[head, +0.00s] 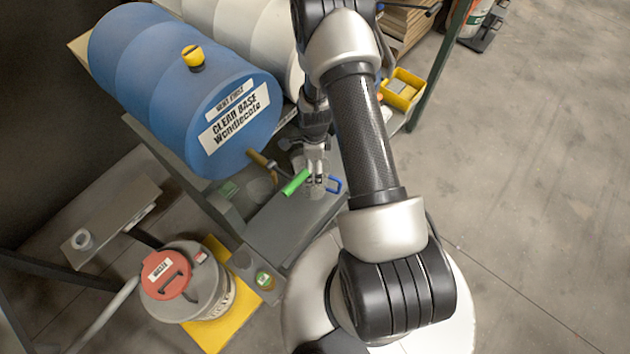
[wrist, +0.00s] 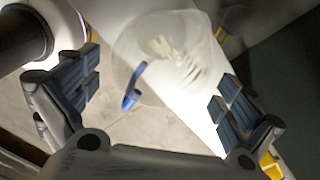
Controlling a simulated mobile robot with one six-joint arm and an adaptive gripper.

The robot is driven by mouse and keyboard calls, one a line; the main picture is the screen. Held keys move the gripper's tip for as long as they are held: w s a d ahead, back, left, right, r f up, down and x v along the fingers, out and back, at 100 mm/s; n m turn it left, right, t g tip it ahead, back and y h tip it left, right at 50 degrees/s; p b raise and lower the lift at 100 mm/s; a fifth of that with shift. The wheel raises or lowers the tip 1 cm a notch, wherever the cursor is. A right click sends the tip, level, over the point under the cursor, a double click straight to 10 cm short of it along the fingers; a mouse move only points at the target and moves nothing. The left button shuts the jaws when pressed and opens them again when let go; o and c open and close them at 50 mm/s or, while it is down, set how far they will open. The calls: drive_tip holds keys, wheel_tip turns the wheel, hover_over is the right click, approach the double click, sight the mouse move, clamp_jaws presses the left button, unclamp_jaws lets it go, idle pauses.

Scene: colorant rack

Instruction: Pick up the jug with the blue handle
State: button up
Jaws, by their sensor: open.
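The clear jug's blue handle (head: 335,185) shows in the head view on the grey shelf below the drums; its see-through body is hard to make out. A green handle (head: 295,182) is just left of it. My gripper (head: 316,180) is pointed down over the blue-handled jug, partly hiding it. In the wrist view, the clear jug (wrist: 165,48) with its blue handle (wrist: 133,88) lies beyond and between the two spread fingers of my gripper (wrist: 157,92). The fingers are open with nothing visibly gripped; whether they are level with the jug I cannot tell.
A large blue drum (head: 180,85) lies above left of the shelf (head: 285,230), with a brown-handled tap (head: 262,160) near the jugs. A red-lidded waste bucket (head: 180,280) stands on a yellow base at lower left. Open floor (head: 530,190) lies to the right.

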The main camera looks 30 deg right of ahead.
drive_tip(key=shift+d+f+b, duration=0.15)
drive_tip(key=shift+f+b, duration=1.05)
drive_tip(key=shift+f, duration=2.4)
drive_tip(key=shift+c, duration=0.2)
drive_tip(key=c, duration=0.7)
drive_tip(key=shift+r, duration=0.15)
